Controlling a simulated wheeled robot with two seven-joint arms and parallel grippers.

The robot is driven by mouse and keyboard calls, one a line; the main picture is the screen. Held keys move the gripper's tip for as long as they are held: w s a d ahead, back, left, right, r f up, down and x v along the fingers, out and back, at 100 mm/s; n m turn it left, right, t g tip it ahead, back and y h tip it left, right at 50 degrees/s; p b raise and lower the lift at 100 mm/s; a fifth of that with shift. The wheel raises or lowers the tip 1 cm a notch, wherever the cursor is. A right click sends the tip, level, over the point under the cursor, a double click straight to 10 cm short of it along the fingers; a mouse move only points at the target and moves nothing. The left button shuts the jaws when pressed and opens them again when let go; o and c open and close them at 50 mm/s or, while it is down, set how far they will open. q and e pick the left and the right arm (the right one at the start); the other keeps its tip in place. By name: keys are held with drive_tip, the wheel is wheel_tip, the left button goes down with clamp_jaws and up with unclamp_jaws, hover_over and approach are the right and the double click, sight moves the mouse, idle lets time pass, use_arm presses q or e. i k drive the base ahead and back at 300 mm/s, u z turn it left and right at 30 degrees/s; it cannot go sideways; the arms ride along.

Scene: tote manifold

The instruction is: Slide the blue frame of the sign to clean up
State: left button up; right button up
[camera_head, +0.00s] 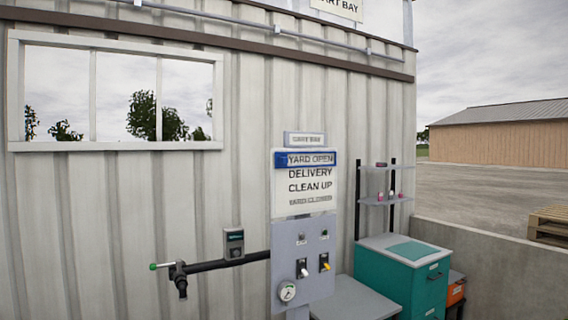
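The sign (304,203) is a white board on a grey panel fixed to the corrugated wall. It lists YARD OPEN, DELIVERY, CLEAN UP and YARD CLOSED from top to bottom. The blue frame (280,159) sits at the top of the sign, around the YARD OPEN line. The CLEAN UP line (310,187) is two lines below it, with no frame around it. Neither of my grippers shows in the head view, and nothing touches the frame.
Below the sign, a grey panel (304,245) carries switches and a gauge (287,291). A black pipe (222,263) with a green-tipped handle juts left. A teal cabinet (400,270) and a shelf (385,201) stand at right. The space before the sign looks clear.

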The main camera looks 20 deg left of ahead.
sight(283, 160)
drive_tip(key=u, duration=0.15)
drive_tip(key=i, duration=1.85)
drive_tip(key=z, duration=0.3)
